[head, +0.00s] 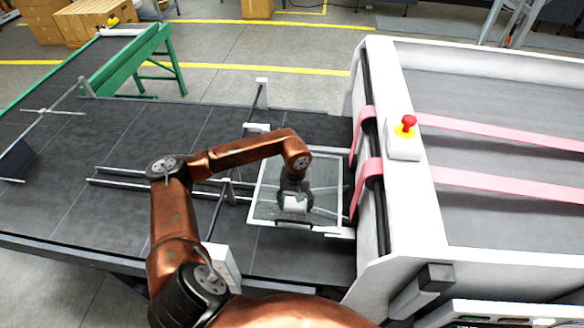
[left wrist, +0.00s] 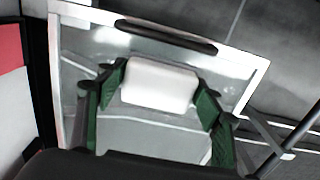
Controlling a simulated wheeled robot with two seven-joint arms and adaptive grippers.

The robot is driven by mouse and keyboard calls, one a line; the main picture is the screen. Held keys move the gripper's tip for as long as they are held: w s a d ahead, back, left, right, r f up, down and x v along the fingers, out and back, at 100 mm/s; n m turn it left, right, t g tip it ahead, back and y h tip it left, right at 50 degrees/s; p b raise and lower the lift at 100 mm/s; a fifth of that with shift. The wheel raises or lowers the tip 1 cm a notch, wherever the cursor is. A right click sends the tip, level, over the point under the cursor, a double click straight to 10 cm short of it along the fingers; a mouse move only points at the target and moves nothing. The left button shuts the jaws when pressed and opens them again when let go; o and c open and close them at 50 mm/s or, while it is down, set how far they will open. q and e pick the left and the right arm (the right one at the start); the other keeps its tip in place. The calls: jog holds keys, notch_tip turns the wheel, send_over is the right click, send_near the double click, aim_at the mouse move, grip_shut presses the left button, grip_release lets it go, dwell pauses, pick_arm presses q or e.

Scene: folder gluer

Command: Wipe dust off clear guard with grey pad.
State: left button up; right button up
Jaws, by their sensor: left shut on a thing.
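The clear guard (head: 328,180) is a see-through pane in a white frame, lying over the dark belt beside the pink-belted machine. In the left wrist view, the guard (left wrist: 225,75) fills most of the middle and has a dark handle bar (left wrist: 165,38) along one edge. My left gripper (head: 294,198) is over the guard, pointing down, shut on the pale grey pad (head: 295,204). In the left wrist view, the pad (left wrist: 158,84) sits between the green-lined fingers. I cannot tell whether it touches the pane. Pale streaks show on the pane; dust or reflections, I cannot tell. My right gripper is out of view.
A white machine (head: 400,200) with pink belts (head: 490,184) stands right of the guard. A red emergency button (head: 408,122) is on its edge. Metal rods (head: 130,177) lie over the dark belt (head: 100,215) at left. A green-framed conveyor (head: 125,60) is farther back.

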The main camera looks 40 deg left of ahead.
pick_arm(q)
jog(key=shift+r+p, duration=0.45)
jog(key=shift+r, duration=1.3)
